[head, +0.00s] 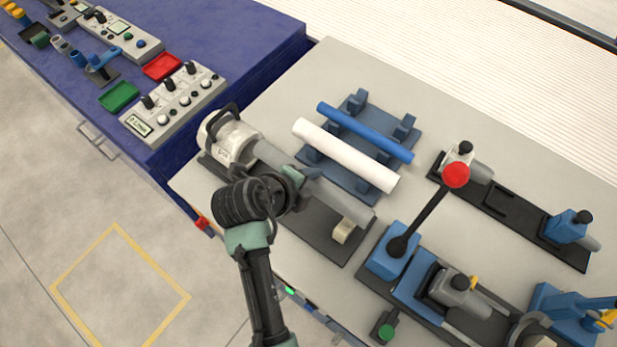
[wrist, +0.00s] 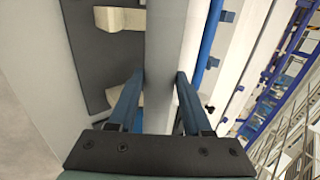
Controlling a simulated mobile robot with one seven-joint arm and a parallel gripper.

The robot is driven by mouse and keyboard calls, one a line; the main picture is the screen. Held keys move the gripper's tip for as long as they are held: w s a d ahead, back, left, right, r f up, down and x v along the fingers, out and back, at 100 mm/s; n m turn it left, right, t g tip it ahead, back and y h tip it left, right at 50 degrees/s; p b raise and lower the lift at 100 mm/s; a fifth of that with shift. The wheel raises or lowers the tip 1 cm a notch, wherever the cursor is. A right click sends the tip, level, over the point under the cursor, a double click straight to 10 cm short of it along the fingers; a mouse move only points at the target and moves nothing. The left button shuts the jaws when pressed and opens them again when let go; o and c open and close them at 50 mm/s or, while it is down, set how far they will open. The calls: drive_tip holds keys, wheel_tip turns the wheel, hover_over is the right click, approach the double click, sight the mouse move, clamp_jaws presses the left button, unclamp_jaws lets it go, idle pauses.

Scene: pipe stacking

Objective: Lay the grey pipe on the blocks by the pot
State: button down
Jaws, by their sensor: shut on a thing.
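The grey pipe (head: 345,203) runs diagonally over a dark base plate (head: 320,236), its upper-left end near the white pot (head: 229,138) with a black handle. My gripper (head: 295,186) is shut on the pipe near its middle. In the wrist view the pipe (wrist: 166,50) passes between my two fingers (wrist: 158,88). One cream block (head: 343,231) shows beside the pipe's lower-right end. In the wrist view, two cream blocks (wrist: 121,19) reach the pipe's left edge. I cannot tell whether the pipe rests on them. My arm hides part of the plate.
A blue rack (head: 355,105) beside the pipe holds a white pipe (head: 345,155) and a blue pipe (head: 365,133). A blue fixture with a red-knobbed lever (head: 456,175) stands to the right. The grey table (head: 330,65) is clear behind the rack.

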wheel_tip(320, 180, down, 7)
drive_tip(key=b, duration=0.4)
drive_tip(key=shift+r+b, duration=0.2)
drive_tip(key=shift+b, duration=0.1)
drive_tip(key=shift+c, duration=1.3)
unclamp_jaws()
drive_tip(key=shift+r, duration=0.1)
